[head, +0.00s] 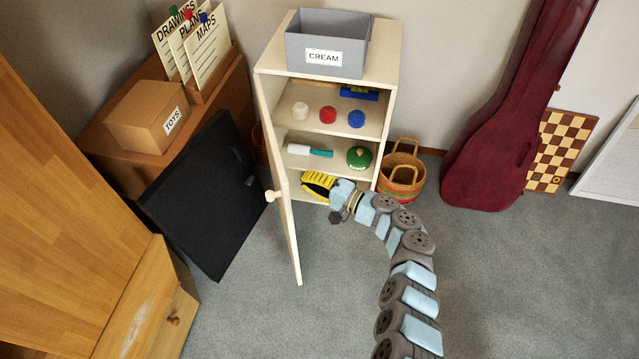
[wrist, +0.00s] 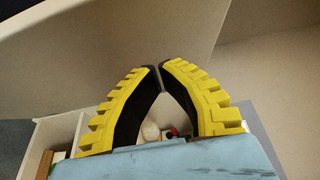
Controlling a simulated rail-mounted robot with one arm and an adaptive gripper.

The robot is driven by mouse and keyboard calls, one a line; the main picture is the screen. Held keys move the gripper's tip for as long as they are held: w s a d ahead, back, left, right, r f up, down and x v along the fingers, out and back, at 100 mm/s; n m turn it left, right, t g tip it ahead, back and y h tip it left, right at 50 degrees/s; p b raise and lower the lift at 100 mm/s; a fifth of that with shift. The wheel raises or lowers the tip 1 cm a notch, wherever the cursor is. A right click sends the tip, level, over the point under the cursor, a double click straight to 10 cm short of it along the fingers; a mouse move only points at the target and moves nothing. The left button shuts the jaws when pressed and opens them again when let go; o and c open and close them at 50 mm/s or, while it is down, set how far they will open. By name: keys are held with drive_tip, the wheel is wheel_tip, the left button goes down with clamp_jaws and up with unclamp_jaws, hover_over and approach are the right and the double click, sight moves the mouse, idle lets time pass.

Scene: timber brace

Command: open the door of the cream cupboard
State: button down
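The cream cupboard (head: 393,95) stands against the wall with its front open to view. Its door (head: 290,235) is hinged on the left and swung well out, seen nearly edge-on in the head view. A round knob (head: 272,196) sits on the door's outer face, on the left. My gripper (head: 313,184) is at the inner side of the door, in front of the lowest shelf. In the wrist view its yellow fingers (wrist: 160,68) come together at the tips with nothing held. A broad pale panel fills the wrist view's upper left; I cannot tell whether the fingertips touch it.
A grey bin (head: 300,55) labelled CREAM stands on top. The shelves hold knobs, a bottle (head: 310,150) and a green round item (head: 359,157). Left are a black panel (head: 200,195) and a wooden drawer (head: 160,320). A basket (head: 401,180) stands right.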

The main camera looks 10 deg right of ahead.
sight(275, 196)
drive_tip(key=shift+s+a, duration=0.2)
drive_tip(key=shift+a, duration=0.6)
drive_tip(key=shift+s+a, duration=0.2)
drive_tip(key=shift+a, duration=0.6)
drive_tip(key=shift+a+p, duration=0.15)
drive_tip(key=shift+p, duration=0.3)
